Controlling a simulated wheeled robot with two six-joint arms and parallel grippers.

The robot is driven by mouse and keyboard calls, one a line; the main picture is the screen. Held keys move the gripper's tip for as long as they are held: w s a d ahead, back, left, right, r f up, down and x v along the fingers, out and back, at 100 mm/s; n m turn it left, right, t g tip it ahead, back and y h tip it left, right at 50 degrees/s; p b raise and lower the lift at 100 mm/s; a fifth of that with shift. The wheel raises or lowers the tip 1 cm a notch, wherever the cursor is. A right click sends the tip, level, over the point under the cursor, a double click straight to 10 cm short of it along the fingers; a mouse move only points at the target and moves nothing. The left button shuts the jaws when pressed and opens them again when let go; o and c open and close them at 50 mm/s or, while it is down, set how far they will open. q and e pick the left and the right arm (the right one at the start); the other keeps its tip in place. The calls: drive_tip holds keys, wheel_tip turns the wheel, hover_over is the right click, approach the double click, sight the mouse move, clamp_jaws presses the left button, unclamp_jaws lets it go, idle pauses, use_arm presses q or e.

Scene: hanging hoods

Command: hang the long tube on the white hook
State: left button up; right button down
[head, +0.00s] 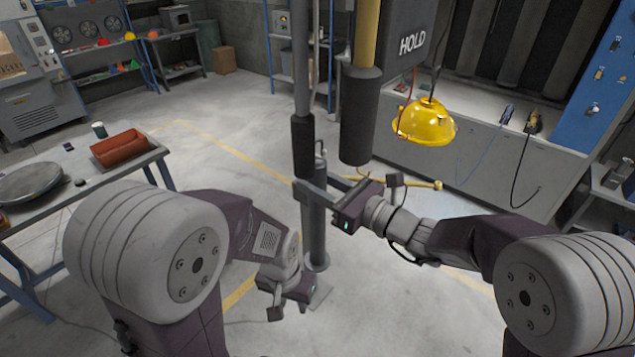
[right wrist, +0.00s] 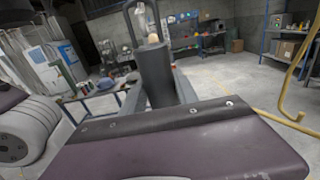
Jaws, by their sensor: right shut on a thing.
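The long tube (head: 315,235) is grey and upright, with a wider ring near its lower end. My right gripper (head: 322,190) is shut on it near its top. The right wrist view shows its dark upper part (right wrist: 156,78) between the fingers. A pale grey hanger with a black sleeve (head: 303,145), seemingly the white hook's stem, comes down just left of the tube's top. In the right wrist view, a pale curved piece with a knob (right wrist: 153,38) shows at the tube's top; whether they are joined is unclear. My left gripper (head: 295,303) is open, empty and low.
A yellow hanger with a black sleeve (head: 360,120) hangs right of the pale one; its yellow hook (head: 437,185) extends right. A yellow hood (head: 425,125) hangs farther right, before a grey counter (head: 430,160). A table (head: 160,155) with a red tray (head: 120,148) stands left.

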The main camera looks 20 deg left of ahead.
drive_tip(key=shift+f+b, duration=1.1)
drive_tip(key=shift+b, duration=0.4)
idle(0.3)
drive_tip(key=c, duration=0.9)
unclamp_jaws()
drive_tip(key=shift+o, duration=0.2)
drive_tip(key=b+v, duration=0.4)
drive_tip(key=v, duration=0.5)
